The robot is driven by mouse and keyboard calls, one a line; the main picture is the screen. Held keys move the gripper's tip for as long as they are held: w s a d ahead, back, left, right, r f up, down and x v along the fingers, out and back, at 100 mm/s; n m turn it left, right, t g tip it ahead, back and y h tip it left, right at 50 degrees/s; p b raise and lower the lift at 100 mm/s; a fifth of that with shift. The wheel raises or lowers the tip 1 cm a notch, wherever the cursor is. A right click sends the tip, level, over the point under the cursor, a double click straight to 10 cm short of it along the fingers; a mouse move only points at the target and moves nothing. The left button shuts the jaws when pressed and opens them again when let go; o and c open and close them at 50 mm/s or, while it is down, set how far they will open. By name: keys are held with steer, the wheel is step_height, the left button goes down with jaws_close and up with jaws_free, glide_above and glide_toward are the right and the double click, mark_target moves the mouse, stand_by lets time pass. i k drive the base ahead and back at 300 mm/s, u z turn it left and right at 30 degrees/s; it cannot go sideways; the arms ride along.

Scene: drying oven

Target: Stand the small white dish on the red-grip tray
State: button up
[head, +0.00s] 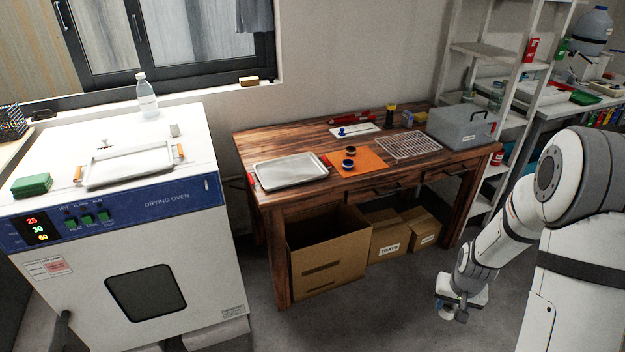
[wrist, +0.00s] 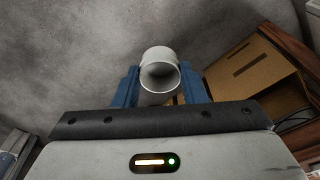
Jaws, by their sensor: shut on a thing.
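The small white dish (wrist: 160,58) is round and hollow, with its opening partly toward the wrist camera. My gripper (wrist: 160,84) is shut on it, with a blue finger on each side. In the head view my gripper (head: 458,303) hangs low over the floor, to the right of and in front of the wooden table; I cannot clearly make out the dish there. The red-grip tray (head: 290,171) is a silver, shallow tray on the left end of the table. Its top looks empty.
The wooden table (head: 270,146) also holds an orange mat (head: 372,159) with small dark round items, a wire rack (head: 408,145) and a grey box (head: 462,126). Another tray (head: 130,167) with orange grips lies on the drying oven (head: 190,140). Cardboard boxes (head: 328,250) stand under the table.

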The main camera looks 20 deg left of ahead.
mark_target(290, 172)
steer(key=u, duration=0.85)
steer(key=i, duration=1)
steer(key=u, duration=0.1)
